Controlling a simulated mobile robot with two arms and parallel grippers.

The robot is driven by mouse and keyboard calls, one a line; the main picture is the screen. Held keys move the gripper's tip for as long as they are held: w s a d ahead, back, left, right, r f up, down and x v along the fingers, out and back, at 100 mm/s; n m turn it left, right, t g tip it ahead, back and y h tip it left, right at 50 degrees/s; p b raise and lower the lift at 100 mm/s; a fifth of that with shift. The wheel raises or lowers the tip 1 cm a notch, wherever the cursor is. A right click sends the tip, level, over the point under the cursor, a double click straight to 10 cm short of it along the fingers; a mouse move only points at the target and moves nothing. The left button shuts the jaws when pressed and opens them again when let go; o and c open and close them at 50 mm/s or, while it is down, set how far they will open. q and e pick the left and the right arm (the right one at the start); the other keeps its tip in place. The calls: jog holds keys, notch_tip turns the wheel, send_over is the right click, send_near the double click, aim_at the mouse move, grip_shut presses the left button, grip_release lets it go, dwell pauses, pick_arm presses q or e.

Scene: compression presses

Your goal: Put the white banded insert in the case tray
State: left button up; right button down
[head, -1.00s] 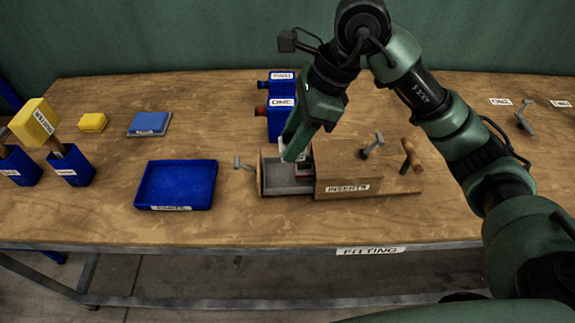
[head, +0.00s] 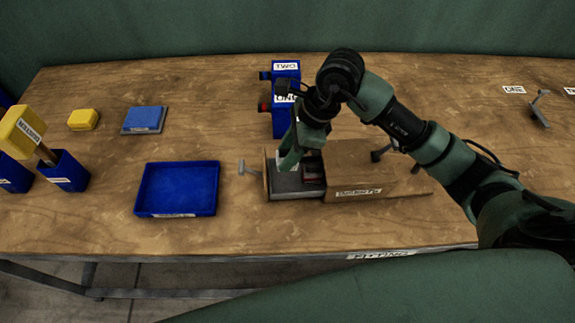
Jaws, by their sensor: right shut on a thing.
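My right gripper (head: 288,163) is low over the open left end of a wooden press (head: 362,168), just above its grey channel (head: 285,190). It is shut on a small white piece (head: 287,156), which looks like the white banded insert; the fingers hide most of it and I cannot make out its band. A dark reddish part (head: 312,172) sits in the channel to the right of the fingers. A blue tray (head: 177,212) lies empty to the left of the press; its label is too small to read. My left gripper is not in view.
A yellow mallet (head: 22,132) stands in a blue holder (head: 68,172) at left. A yellow block (head: 83,119) and a blue pad (head: 144,119) lie behind the tray.

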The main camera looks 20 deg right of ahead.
notch_tip(320, 180, down, 2)
jog(key=shift+f, duration=0.7)
notch_tip(320, 180, down, 3)
jog(key=shift+f+p, duration=0.15)
jog(key=shift+p, duration=0.4)
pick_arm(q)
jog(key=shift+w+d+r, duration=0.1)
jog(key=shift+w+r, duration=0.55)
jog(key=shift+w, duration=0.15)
pick_arm(e)
jog(key=shift+f, duration=0.1)
jog(key=shift+f, duration=0.15)
jog(key=c, duration=0.9)
grip_release()
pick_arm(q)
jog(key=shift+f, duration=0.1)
